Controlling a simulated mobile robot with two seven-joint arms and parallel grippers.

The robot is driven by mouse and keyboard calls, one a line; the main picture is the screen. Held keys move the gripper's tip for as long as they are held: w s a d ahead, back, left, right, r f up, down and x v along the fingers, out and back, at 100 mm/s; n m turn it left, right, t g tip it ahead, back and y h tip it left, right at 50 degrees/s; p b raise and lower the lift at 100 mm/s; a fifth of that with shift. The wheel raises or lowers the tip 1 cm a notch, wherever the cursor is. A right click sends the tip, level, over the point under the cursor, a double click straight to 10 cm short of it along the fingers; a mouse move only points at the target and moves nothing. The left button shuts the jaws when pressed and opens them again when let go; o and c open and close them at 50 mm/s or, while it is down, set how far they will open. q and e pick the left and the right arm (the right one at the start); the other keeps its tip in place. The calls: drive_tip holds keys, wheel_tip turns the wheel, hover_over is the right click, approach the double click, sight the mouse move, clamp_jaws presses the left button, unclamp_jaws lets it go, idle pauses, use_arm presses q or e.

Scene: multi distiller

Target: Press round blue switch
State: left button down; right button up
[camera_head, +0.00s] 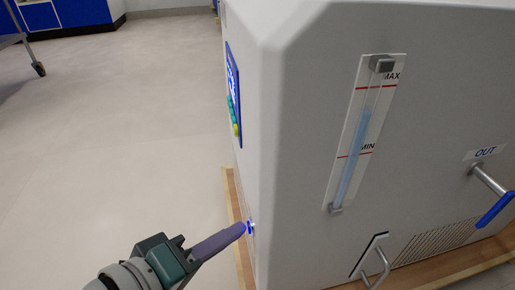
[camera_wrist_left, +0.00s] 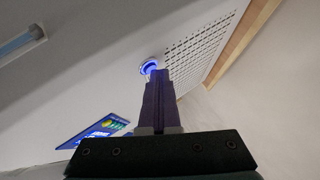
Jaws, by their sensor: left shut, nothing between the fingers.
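The round blue switch (camera_head: 251,227) is low on the left side face of a large white machine (camera_head: 300,130), and its blue ring glows. It also shows in the left wrist view (camera_wrist_left: 148,66), just past my fingertips. My left gripper (camera_head: 240,229) is shut and empty. Its purple fingers point at the switch, and the tips overlap its edge in both views. I cannot tell whether they touch it. The left gripper also shows in the left wrist view (camera_wrist_left: 153,76). My right gripper is not in view.
A display panel (camera_head: 234,95) is on the same side face, above the switch. The front has a level gauge (camera_head: 363,135), a blue-handled OUT valve (camera_head: 495,209), a metal handle (camera_head: 376,262) and a vent grille (camera_head: 437,241). The machine stands on a wooden base. Open floor lies left.

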use_arm(q)
drive_tip(key=shift+s+a, duration=0.2)
drive_tip(key=shift+a, duration=0.3)
drive_tip(key=s+a+b, duration=0.1)
drive_tip(key=a, duration=0.4)
drive_tip(key=shift+s+a, duration=0.3)
drive_tip(key=shift+a, duration=0.1)
